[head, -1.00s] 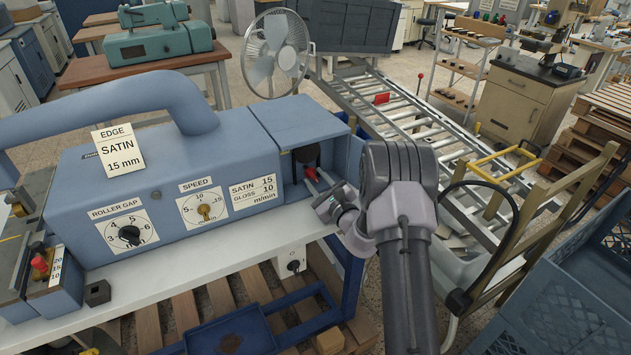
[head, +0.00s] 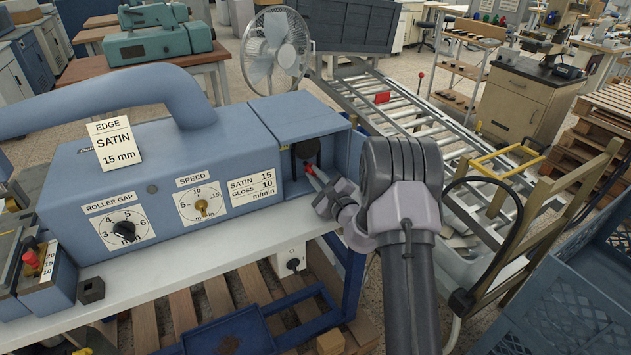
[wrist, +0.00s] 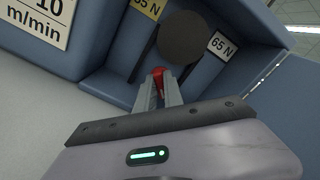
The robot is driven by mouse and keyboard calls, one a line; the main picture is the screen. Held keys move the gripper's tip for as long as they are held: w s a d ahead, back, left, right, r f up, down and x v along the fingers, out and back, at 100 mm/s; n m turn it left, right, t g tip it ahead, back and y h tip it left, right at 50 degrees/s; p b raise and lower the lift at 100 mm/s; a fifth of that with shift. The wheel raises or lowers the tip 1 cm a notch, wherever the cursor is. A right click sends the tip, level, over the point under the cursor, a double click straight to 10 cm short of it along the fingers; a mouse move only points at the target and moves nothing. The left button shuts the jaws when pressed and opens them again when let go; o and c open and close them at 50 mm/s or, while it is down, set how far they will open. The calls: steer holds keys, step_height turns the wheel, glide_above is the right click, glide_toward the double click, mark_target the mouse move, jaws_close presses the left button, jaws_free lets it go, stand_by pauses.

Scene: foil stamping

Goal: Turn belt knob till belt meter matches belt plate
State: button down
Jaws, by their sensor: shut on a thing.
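The red belt knob (head: 309,169) sits in the open recess at the right end of the blue machine. My gripper (head: 314,177) reaches in from the right and is shut on it. In the wrist view the red knob (wrist: 158,74) shows between my fingertips (wrist: 159,83), below a dark round disc (wrist: 181,38). A white plate (wrist: 220,44) right of the disc reads 65 N. A yellow plate (wrist: 151,7) at the top edge is partly cut off; its figure looks like 65 N or 55 N. I cannot tell which is the meter.
A card (head: 115,145) on the machine reads EDGE SATIN 15 mm. The roller gap dial (head: 123,230) and speed dial (head: 201,206) are on the front. A fan (head: 275,48) and roller conveyor (head: 395,105) stand behind. A blue crate (head: 560,300) is at right.

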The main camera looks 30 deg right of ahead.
steer(key=c, duration=1.5)
jaws_free()
steer(key=shift+o, duration=0.2)
steer(key=shift+s, duration=0.1)
steer(key=s+p, duration=0.2)
steer(key=s, duration=1.5)
steer(key=shift+d, duration=0.3)
steer(key=shift+o, duration=0.3)
steer(key=shift+s, duration=0.1)
